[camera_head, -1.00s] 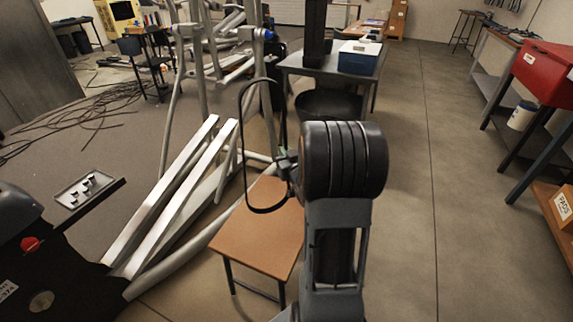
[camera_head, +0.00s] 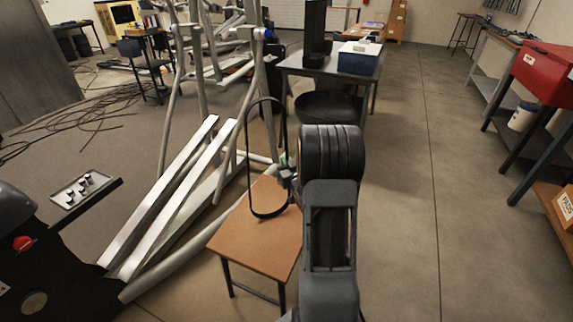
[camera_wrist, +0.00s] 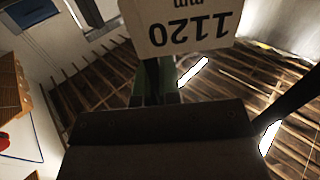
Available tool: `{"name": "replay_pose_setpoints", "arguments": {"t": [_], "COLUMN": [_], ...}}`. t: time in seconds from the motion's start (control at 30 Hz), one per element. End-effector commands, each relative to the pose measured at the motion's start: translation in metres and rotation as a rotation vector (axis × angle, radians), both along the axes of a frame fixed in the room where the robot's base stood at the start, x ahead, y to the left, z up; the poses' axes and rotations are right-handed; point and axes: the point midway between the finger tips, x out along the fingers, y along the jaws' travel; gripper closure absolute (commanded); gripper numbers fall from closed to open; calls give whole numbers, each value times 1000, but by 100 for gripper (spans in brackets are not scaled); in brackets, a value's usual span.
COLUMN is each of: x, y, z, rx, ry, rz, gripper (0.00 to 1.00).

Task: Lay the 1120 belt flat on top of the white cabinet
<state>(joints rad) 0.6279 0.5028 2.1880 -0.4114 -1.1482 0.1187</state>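The belt (camera_head: 249,160) is a thin black loop hanging upright, with its long axis near vertical, from my gripper (camera_head: 287,176) in the head view. Its lower end shows in front of a brown-topped stool. In the wrist view, a white tag reading 1120 mm (camera_wrist: 185,28) appears upside down near the fingers. My gripper (camera_wrist: 156,94), with green fingertips, is shut on a dark strip of the belt (camera_wrist: 150,75). My own wrist hides part of the grip. I cannot make out a white cabinet in either view.
The brown-topped stool (camera_head: 262,238) stands below the belt. An elliptical machine frame (camera_head: 165,190) with pale rails is at left. A grey table (camera_head: 305,66) with a blue-and-white box (camera_head: 359,58) stands behind. A red box (camera_head: 545,72) is at right. Floor right of my arm is clear.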

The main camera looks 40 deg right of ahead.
Motion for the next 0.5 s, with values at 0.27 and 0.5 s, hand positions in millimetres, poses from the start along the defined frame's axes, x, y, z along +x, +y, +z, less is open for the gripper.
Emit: {"name": "replay_pose_setpoints", "arguments": {"t": [0.27, 0.5], "x": [0, 0], "y": [0, 0], "z": [-4, -3], "rx": [0, 0], "ry": [-1, 0], "rz": [0, 0], "gripper": [100, 74]}}
